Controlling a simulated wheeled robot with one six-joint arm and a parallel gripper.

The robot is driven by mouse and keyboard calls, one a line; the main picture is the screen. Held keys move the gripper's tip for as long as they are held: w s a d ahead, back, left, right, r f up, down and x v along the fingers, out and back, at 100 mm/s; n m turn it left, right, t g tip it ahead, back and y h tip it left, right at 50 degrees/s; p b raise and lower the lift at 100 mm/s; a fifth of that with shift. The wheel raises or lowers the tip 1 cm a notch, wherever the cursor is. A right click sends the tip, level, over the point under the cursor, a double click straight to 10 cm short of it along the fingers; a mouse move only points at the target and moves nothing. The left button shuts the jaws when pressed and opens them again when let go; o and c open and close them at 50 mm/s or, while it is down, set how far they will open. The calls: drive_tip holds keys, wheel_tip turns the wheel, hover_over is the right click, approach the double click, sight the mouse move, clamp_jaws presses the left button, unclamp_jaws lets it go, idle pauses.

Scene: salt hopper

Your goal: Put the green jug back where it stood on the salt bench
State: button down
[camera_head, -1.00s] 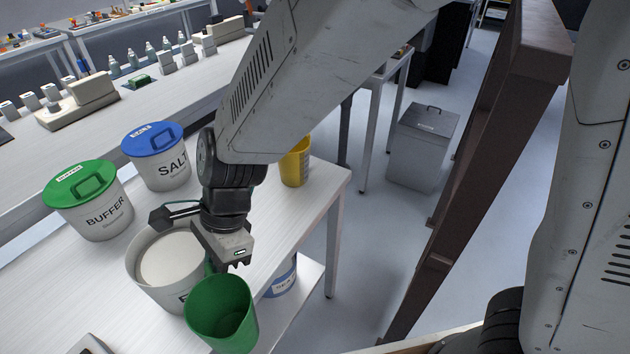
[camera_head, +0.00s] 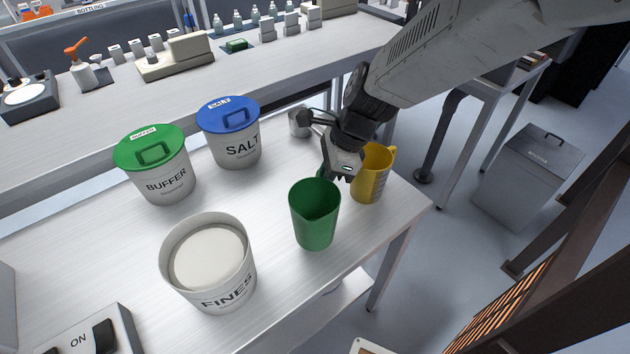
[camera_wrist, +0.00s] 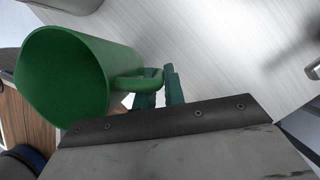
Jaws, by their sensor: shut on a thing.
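The green jug (camera_head: 315,222) is upright and looks empty, over the right part of the salt bench (camera_head: 290,290). I cannot tell whether its base touches the bench. My gripper (camera_head: 327,178) is behind the jug in the head view and shut on its handle. The wrist view shows the jug (camera_wrist: 80,75) with its handle between the teal fingers (camera_wrist: 160,90). The yellow jug (camera_head: 372,172) stands just right of and behind the green jug, partly hidden by my gripper.
The open FINES tub (camera_head: 210,302) stands left of the green jug. Lidded BUFFER (camera_head: 165,187) and SALT (camera_head: 238,150) tubs stand further back. A small metal cup (camera_head: 300,122) is beside my wrist. A switch box (camera_head: 90,335) is at front left. Bench is clear between FINES and green jug.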

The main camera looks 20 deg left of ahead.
drive_tip(key=shift+w+a+f, duration=0.45)
drive_tip(key=shift+f, duration=0.2)
drive_tip(key=shift+w+a+f, duration=0.4)
drive_tip(key=shift+a+f, duration=0.1)
drive_tip(key=shift+f, duration=0.15)
drive_tip(key=shift+w+a+f, duration=0.45)
drive_tip(key=shift+f, duration=0.2)
drive_tip(key=shift+f, duration=0.1)
drive_tip(key=c, duration=1.5)
unclamp_jaws()
drive_tip(key=v, duration=1.2)
